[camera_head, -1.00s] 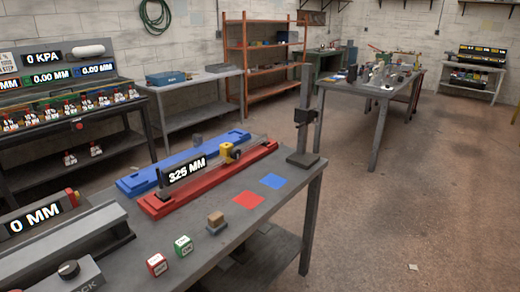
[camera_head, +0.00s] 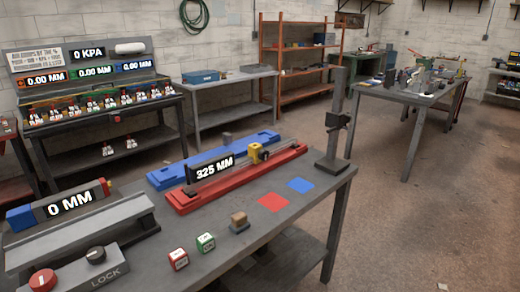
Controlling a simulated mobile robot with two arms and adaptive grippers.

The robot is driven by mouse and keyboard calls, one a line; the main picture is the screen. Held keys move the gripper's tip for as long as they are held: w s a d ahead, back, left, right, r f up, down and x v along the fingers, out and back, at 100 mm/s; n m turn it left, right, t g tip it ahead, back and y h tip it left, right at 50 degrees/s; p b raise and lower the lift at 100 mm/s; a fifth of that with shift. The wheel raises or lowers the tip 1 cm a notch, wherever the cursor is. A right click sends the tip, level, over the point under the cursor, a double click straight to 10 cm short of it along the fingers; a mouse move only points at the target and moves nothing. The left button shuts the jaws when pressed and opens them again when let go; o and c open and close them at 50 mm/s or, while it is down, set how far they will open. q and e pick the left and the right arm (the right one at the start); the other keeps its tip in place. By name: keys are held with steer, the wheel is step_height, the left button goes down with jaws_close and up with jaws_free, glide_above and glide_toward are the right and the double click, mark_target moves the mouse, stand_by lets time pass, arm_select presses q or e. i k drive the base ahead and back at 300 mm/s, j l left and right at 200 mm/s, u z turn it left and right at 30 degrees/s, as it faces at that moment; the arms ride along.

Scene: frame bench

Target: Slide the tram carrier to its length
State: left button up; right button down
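A yellow carrier block (camera_head: 254,152) stands on a long red base (camera_head: 187,205) on the grey bench, toward the base's far right end. A clear or thin grey bar runs along the red base beside it. A black display (camera_head: 210,167) at the near left part of the red base reads 325 MM. No label shows which part is the tram carrier; the yellow block looks most like it. Neither of my grippers is in the head view.
A blue base (camera_head: 167,180) lies behind the red one. A grey rail (camera_head: 90,232) with a 0 MM display (camera_head: 70,203) and a LOCK box (camera_head: 85,272) fill the near left. Red (camera_head: 273,202) and blue (camera_head: 300,185) squares, dice and a dark post (camera_head: 332,160) are on the bench.

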mark_target(254, 148)
steer(key=i+l, duration=0.25)
steer(key=i+l+u, duration=0.1)
steer(key=l, duration=0.35)
steer(key=i+l, duration=0.3)
steer(key=i+l+u, duration=0.05)
